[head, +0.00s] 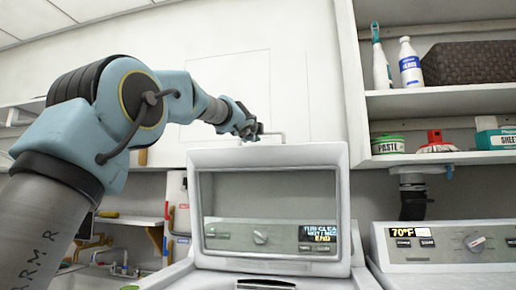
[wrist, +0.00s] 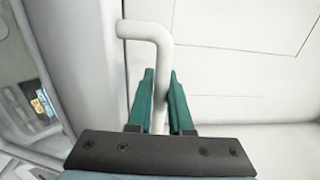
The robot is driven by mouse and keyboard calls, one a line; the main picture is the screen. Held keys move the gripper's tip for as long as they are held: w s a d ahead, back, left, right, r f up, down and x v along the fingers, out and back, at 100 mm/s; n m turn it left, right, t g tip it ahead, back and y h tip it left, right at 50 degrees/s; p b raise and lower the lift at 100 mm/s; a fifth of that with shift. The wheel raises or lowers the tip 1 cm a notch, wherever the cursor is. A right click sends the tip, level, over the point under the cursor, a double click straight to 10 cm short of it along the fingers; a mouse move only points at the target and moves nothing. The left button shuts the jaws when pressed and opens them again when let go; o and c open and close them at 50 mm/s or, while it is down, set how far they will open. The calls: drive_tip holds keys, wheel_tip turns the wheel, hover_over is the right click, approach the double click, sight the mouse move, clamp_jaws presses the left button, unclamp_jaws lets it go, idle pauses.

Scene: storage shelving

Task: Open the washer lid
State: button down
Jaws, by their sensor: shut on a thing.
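The washer lid (head: 266,153) stands raised, close to upright, in the head view. It has a light frame around a clear window, through which the control panel (head: 285,237) shows. A handle bar sticks up from its top edge. My gripper (head: 252,133) is at this handle at the lid's top. In the wrist view the pale bent handle (wrist: 158,50) runs down between the two green fingers of my gripper (wrist: 160,95), which are shut around it. The lid's edge (wrist: 82,60) shows at the left of the wrist view.
A second machine (head: 440,250) stands at the right. Shelves above it hold bottles (head: 410,65), a dark basket (head: 470,62) and a paste tin (head: 387,145). A pale wall lies behind the lid.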

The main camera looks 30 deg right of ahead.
drive_tip(key=shift+s+a+f+b, duration=0.3)
drive_tip(key=shift+s+f+b, duration=0.05)
drive_tip(key=shift+f+b, duration=0.3)
drive_tip(key=c, duration=1.1)
unclamp_jaws()
drive_tip(key=shift+r, duration=0.1)
drive_tip(key=shift+r, duration=0.25)
drive_tip(key=b+v, duration=0.3)
drive_tip(key=v, duration=0.8)
drive_tip(key=shift+f+b, duration=0.1)
drive_tip(key=shift+b, duration=0.25)
